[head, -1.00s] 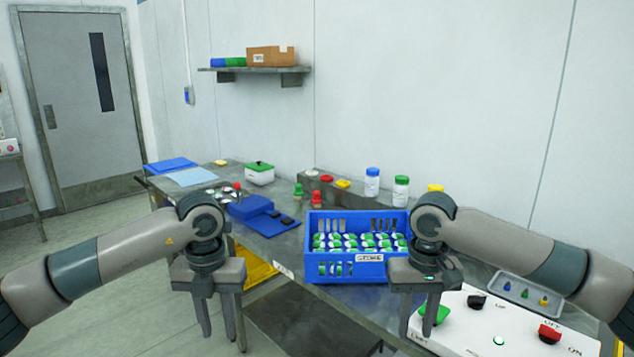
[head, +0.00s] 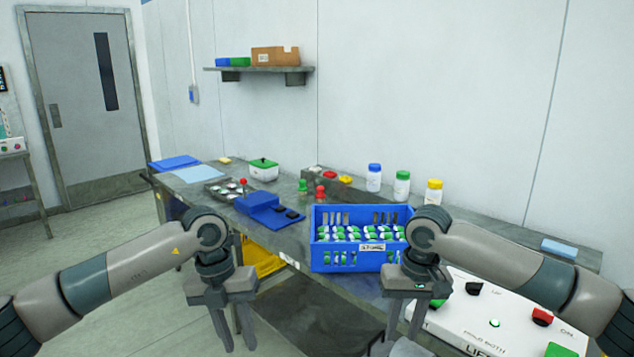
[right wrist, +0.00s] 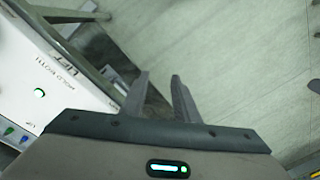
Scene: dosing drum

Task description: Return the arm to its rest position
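My left gripper (head: 236,338) hangs fingers down in front of the table, at lower left of centre in the head view. Its fingers are apart with nothing between them. My right gripper (head: 402,328) hangs fingers down in front of the blue crate's right side, beside the white control box (head: 470,318). In the right wrist view its two fingers (right wrist: 158,85) are apart and empty, with floor behind them. Both arms are bent in a similar, roughly mirrored pose. The right forearm hides part of the table behind it.
A blue crate (head: 322,259) of green-and-white items stands on the metal table near its front edge. Bottles with blue (head: 374,178), green (head: 402,188) and yellow (head: 434,197) caps stand behind it. A blue stand (head: 262,207) is to its left. Open floor lies at left.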

